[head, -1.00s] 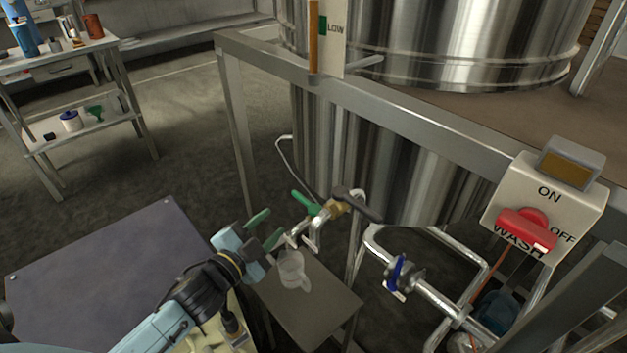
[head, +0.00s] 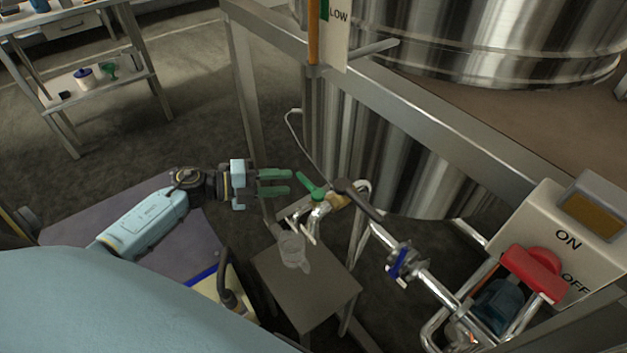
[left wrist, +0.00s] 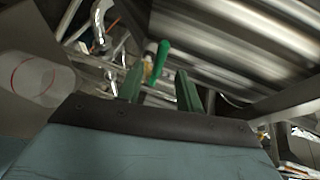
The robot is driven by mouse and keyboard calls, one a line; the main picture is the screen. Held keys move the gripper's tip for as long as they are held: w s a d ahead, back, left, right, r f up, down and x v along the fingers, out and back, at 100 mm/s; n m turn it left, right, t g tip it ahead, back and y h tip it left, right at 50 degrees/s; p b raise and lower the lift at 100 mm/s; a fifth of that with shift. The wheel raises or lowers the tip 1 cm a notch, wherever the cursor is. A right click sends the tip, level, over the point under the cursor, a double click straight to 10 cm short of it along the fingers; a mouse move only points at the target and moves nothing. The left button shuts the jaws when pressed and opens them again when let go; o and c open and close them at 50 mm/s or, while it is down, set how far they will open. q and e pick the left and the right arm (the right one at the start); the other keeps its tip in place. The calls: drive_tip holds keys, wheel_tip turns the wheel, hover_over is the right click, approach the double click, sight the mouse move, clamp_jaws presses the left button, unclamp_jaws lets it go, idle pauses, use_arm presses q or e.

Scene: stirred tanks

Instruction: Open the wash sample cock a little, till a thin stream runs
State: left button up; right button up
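The wash sample cock shows as a green lever (head: 311,186) on a small brass and steel fitting with a down-turned spout (head: 318,218). My left gripper (head: 290,182) is open, its green fingers pointing right toward the lever, just left of it and apart from it in the head view. In the left wrist view the green lever (left wrist: 160,60) stands beyond and between the two open fingers (left wrist: 160,88). A clear jug (head: 292,250) stands on a small stand (head: 318,290) below the spout. No stream shows at the spout. My right gripper is not in view.
A steel tank (head: 400,160) stands behind the cock, with a frame rail (head: 450,135) above. A purple-grey table (head: 100,215) is at left.

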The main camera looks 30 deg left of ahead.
sight(302, 181)
use_arm(q)
drive_tip(key=b+x, duration=0.1)
drive_tip(key=x, duration=0.5)
drive_tip(key=shift+w+d+f, duration=0.15)
drive_tip(key=shift+w+d, duration=0.05)
drive_tip(key=shift+x, duration=0.85)
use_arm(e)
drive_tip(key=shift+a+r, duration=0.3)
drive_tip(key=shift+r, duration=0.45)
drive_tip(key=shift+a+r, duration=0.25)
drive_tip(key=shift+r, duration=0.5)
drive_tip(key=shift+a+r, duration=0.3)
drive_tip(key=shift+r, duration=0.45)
use_arm(q)
clamp_jaws()
